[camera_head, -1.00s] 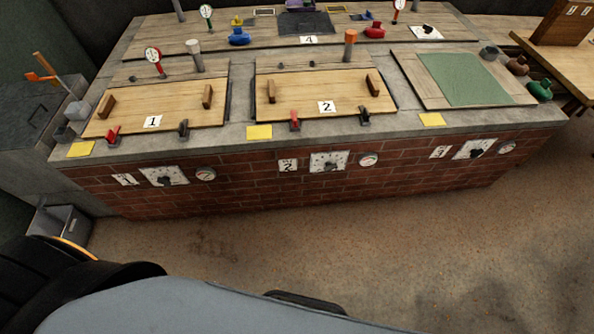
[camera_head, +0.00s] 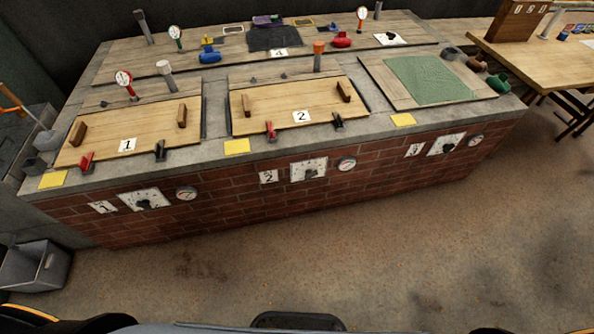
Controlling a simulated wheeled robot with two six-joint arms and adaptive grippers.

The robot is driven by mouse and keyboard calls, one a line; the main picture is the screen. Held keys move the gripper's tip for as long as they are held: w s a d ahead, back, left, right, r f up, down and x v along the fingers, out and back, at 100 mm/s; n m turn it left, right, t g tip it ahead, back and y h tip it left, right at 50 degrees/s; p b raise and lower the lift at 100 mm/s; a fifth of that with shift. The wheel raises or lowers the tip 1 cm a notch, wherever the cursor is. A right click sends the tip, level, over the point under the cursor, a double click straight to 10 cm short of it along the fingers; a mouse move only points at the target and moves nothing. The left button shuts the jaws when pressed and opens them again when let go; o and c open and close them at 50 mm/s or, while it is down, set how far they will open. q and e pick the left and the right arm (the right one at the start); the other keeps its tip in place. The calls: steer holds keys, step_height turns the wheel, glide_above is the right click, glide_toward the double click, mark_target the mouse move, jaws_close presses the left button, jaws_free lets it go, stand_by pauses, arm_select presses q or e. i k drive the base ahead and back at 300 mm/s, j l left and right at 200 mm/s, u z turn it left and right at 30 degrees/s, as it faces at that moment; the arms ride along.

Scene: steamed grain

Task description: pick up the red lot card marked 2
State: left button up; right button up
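I cannot make out a red lot card marked 2 in the head view. A white plate marked 2 (camera_head: 301,116) lies on the middle wooden lid (camera_head: 285,97), and another white 2 (camera_head: 268,176) is on the brick front below it. At the far right edge, small coloured items (camera_head: 574,28) lie on a wooden table, too small to read. Neither of my grippers is in view; only dark parts of my own body show along the bottom edge.
A long brick stove (camera_head: 240,195) with a concrete top fills the middle, bearing lids, gauges and coloured valves. A wooden table (camera_head: 545,62) with an upright board (camera_head: 515,22) stands at the right. A grey bin (camera_head: 35,266) is at lower left. The floor (camera_head: 370,255) in front is clear.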

mark_target(568, 27)
steer(key=i+l+z, duration=0.25)
steer(key=l+z, duration=0.15)
steer(key=i+l+z, duration=1.05)
steer(key=z, duration=0.25)
steer(key=i+z, duration=0.25)
steer(key=i, duration=1.85)
steer(key=i+l+u, duration=0.15)
steer(key=i+u, duration=0.15)
steer(key=i, duration=0.3)
steer(key=i+l+u, duration=0.35)
steer(key=i, duration=0.25)
steer(key=i+l+u, duration=0.3)
steer(key=i, duration=0.25)
